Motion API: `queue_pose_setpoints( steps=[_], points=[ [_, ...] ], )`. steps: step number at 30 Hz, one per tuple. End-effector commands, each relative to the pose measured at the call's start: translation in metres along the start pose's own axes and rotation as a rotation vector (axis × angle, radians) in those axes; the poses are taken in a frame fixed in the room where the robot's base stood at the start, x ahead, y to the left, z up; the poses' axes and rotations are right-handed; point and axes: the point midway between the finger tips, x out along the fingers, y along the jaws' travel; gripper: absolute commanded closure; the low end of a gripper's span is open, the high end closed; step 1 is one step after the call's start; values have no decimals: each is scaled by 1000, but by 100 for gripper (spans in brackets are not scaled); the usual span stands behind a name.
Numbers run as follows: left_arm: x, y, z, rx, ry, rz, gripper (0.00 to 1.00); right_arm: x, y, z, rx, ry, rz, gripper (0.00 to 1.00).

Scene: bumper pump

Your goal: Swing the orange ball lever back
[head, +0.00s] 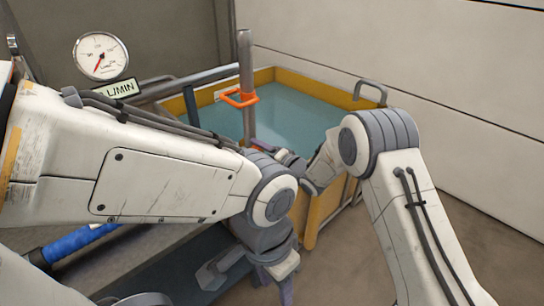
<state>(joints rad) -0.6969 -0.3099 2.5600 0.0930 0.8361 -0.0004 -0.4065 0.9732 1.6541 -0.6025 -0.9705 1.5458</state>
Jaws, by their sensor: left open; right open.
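No ball lever can be made out in the head view; my arms cover much of the middle and left. An orange bracket (240,97) is fitted around an upright grey pipe (246,75) at the yellow tank, but no ball shows on it. My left gripper (275,272) points down at the lower middle, in front of the tank, open with nothing seen between its fingers. My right gripper (277,153) is open at the tank's near edge, below the bracket and apart from it, partly hidden behind my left arm.
A yellow tank (315,232) of bluish liquid (310,118) stands at the centre, with a grey handle (371,92) at its right. A round gauge (101,56) and a label (115,89) are at upper left. A blue grip (82,241) shows at lower left. Floor at right is clear.

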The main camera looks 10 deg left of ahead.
Motion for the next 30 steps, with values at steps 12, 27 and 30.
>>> queue_pose_setpoints(
  steps=[12, 27, 30],
  points=[
    [2, 0, 0, 0, 0, 0, 52, -74, 1, 0, 1, 1, 3, 34],
    [2, 0, 0, 0, 0, 0, 52, -85, 1, 0, -1, 0, 1, 34],
    [1, 0, 0, 0, 0, 0, 52, -85, 0, 0, -2, 0, 2, 34]
  ],
)
